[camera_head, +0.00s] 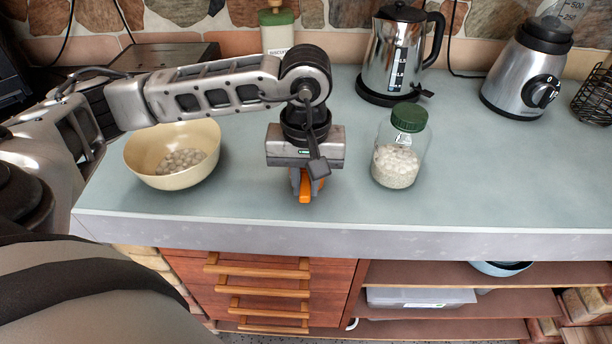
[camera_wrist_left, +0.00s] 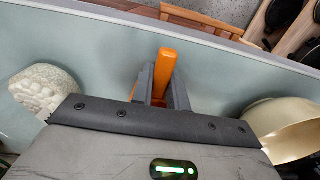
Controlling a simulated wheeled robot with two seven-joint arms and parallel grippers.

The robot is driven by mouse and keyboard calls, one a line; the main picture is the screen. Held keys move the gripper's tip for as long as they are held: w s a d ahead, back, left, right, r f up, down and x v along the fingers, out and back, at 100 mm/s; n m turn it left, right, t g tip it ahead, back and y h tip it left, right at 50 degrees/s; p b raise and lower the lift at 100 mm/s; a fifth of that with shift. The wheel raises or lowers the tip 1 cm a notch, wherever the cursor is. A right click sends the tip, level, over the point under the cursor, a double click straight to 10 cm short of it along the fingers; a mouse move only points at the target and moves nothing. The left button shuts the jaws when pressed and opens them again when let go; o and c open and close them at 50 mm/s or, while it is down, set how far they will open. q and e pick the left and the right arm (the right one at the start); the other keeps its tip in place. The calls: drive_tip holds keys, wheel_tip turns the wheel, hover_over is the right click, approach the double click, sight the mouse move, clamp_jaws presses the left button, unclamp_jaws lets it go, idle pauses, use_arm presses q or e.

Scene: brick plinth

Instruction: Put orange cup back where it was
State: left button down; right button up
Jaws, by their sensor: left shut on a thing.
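My left gripper (camera_head: 304,180) points down over the counter, between the bowl and the jar. It is shut on the orange cup (camera_head: 305,193), and only a narrow orange part shows below the gripper. In the left wrist view the orange cup (camera_wrist_left: 166,62) shows as an orange bar between the two dark fingers of the left gripper (camera_wrist_left: 164,88). The rest of the cup is hidden by the gripper. I cannot tell whether the cup touches the counter. My right gripper is not in view.
A cream bowl (camera_head: 137,165) holding pale round pieces stands left of the gripper. A glass jar (camera_head: 398,160) with a green lid stands right. A kettle (camera_head: 393,55), a blender (camera_head: 525,75) and a green-topped container (camera_head: 277,35) are behind. The counter (camera_head: 480,170) is clear at front right.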

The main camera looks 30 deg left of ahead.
use_arm(q)
drive_tip(key=shift+f+b, duration=0.25)
drive_tip(key=shift+b, duration=0.15)
drive_tip(key=c, duration=1.4)
unclamp_jaws()
drive_tip(key=shift+r, duration=0.1)
drive_tip(key=shift+c, duration=0.2)
drive_tip(key=shift+o, duration=0.3)
drive_tip(key=shift+r+p, duration=0.4)
wheel_tip(320, 180, up, 12)
drive_tip(key=b, duration=0.1)
drive_tip(key=shift+f, duration=0.2)
